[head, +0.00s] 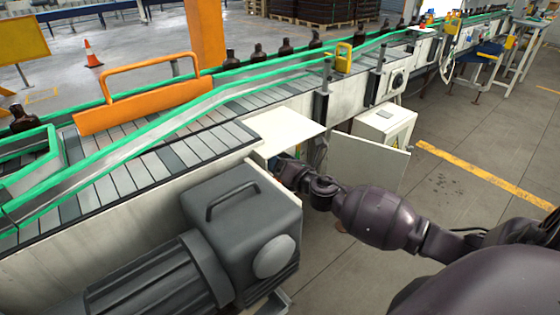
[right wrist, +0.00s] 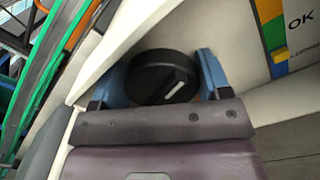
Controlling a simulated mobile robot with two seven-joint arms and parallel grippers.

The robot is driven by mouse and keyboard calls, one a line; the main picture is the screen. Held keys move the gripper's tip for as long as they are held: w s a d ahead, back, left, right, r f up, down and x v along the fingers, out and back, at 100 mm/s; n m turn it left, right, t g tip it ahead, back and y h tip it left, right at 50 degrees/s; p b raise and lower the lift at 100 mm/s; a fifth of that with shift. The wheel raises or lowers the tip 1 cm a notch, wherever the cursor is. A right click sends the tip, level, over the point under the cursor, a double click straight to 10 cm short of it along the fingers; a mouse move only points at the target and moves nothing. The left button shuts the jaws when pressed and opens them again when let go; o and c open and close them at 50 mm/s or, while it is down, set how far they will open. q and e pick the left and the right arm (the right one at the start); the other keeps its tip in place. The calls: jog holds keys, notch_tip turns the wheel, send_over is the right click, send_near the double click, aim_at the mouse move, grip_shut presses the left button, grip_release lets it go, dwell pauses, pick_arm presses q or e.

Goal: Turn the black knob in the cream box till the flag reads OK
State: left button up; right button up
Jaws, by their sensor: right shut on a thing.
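The black knob (right wrist: 160,72) shows in the right wrist view, round and dark with a white mark slanting across its face. My right gripper (right wrist: 160,80) has a blue finger on each side of it and is shut on it. The knob sits inside the cream box (right wrist: 245,60). At upper right is a plate with orange, green and blue bands (right wrist: 271,36), a yellow tab (right wrist: 281,55) near the green-blue border and the letters OK. In the head view my right arm reaches in beneath the box's cream top (head: 285,128); the knob is hidden there. My left gripper is out of view.
A large grey motor (head: 245,215) is close on the left. The conveyor (head: 130,175) with green rails runs behind, with amber bottles (head: 286,47) at the back.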

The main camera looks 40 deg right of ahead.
jog(key=o, duration=0.6)
jog(key=shift+o, duration=0.2)
jog(key=shift+s, duration=0.1)
jog(key=s, duration=1)
jog(key=shift+s+d, duration=0.3)
jog(key=shift+d, duration=0.15)
